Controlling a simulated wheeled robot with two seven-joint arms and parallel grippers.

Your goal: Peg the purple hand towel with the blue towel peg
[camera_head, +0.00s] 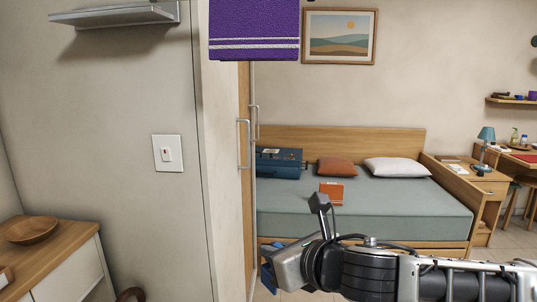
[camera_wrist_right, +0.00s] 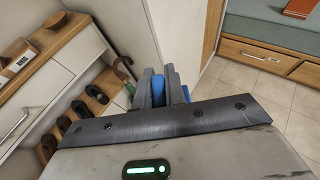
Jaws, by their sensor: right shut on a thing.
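The purple hand towel (camera_head: 254,22) with two white stripes hangs at the top of the head view; its upper part is cut off by the frame edge. My right gripper (camera_head: 270,265) is low in the head view, below the towel and well apart from it. It is shut on the blue towel peg (camera_wrist_right: 159,89), which shows between the fingers in the right wrist view. Only small blue parts of it show in the head view, at the gripper's tip. My left gripper is in neither view.
A wall edge and tall door handles (camera_head: 243,145) stand behind the towel. A bed (camera_head: 370,205) with a blue case (camera_head: 279,165) is beyond. A wooden cabinet (camera_head: 75,240) with a bowl (camera_head: 32,229) is at left. Shoes (camera_wrist_right: 97,94) sit on a rack in the wrist view.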

